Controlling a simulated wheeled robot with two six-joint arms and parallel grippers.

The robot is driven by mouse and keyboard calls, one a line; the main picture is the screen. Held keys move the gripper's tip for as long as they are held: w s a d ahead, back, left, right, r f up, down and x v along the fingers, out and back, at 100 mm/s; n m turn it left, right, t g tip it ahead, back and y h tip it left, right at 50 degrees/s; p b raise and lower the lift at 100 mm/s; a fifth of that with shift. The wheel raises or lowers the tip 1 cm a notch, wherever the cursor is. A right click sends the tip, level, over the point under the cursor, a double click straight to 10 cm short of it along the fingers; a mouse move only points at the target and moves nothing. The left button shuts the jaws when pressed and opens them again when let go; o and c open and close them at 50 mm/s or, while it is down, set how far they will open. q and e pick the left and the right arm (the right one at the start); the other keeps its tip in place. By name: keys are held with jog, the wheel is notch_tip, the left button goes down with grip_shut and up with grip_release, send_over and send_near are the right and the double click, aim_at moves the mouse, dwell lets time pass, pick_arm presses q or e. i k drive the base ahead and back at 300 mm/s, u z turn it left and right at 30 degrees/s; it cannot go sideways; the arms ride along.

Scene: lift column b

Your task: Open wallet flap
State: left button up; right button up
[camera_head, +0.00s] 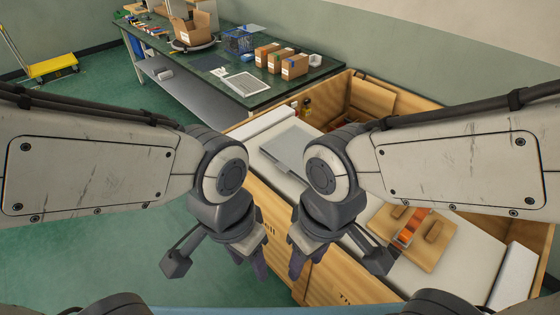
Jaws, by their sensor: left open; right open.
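An orange-brown strip-like item (412,229), possibly the wallet, lies on a light wooden board (386,230) at the right. It sits between two raised wooden blocks, and my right arm is above and to the left of it. I cannot make out a flap. My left gripper (250,258) and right gripper (305,261) hang side by side near the lower middle, fingers down, in front of the wooden crate. Both are open, and I see nothing between their fingers.
The board rests on a white surface inside a large wooden crate (268,211). A grey flat panel (290,145) lies further back, partly behind my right arm. A dark green bench (208,77) with cardboard boxes (294,67) stands behind.

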aim_at(279, 164)
jog(key=z, duration=0.2)
jog(key=k, duration=0.35)
jog(key=u, duration=1)
jog(key=i, duration=1)
jog(key=z, duration=0.65)
